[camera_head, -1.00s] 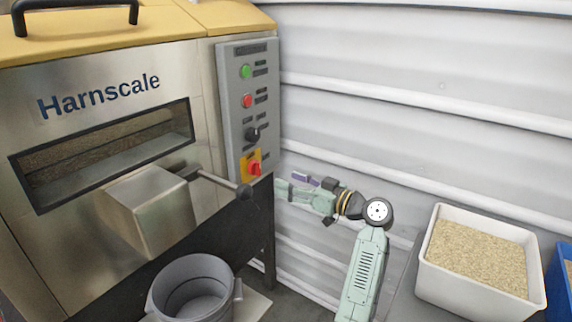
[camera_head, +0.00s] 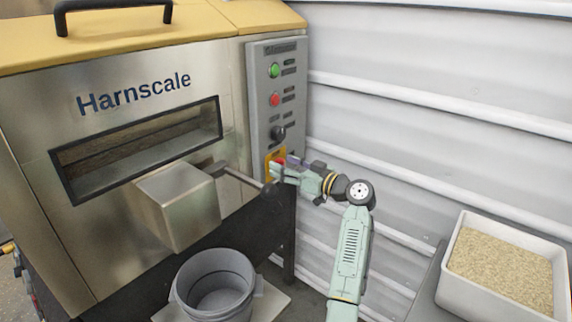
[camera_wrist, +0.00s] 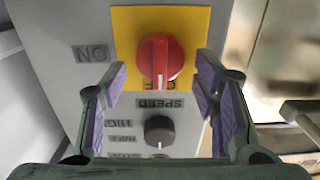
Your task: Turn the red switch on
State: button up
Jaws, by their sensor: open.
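The red switch (camera_wrist: 160,60) is a rotary knob on a yellow plate (camera_wrist: 190,22) in the wrist view, which shows the panel upside down. Its handle and pale mark point toward the OFF label, partly hidden below it; the ON label (camera_wrist: 93,54) is to its left. My gripper (camera_wrist: 162,74) is open, with a purple-padded finger on each side of the knob and visible gaps to both. In the head view my gripper (camera_head: 284,167) is at the lower control panel, covering much of the switch and its yellow plate (camera_head: 269,160).
A black speed knob (camera_wrist: 158,131) is near the switch. Green (camera_head: 275,70) and red (camera_head: 275,100) buttons sit higher on the panel (camera_head: 262,60). A lever with a dark ball (camera_head: 272,190) juts out close below my gripper. A grey bucket (camera_head: 215,285) stands below.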

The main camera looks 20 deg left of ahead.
jog(key=c, duration=1.1)
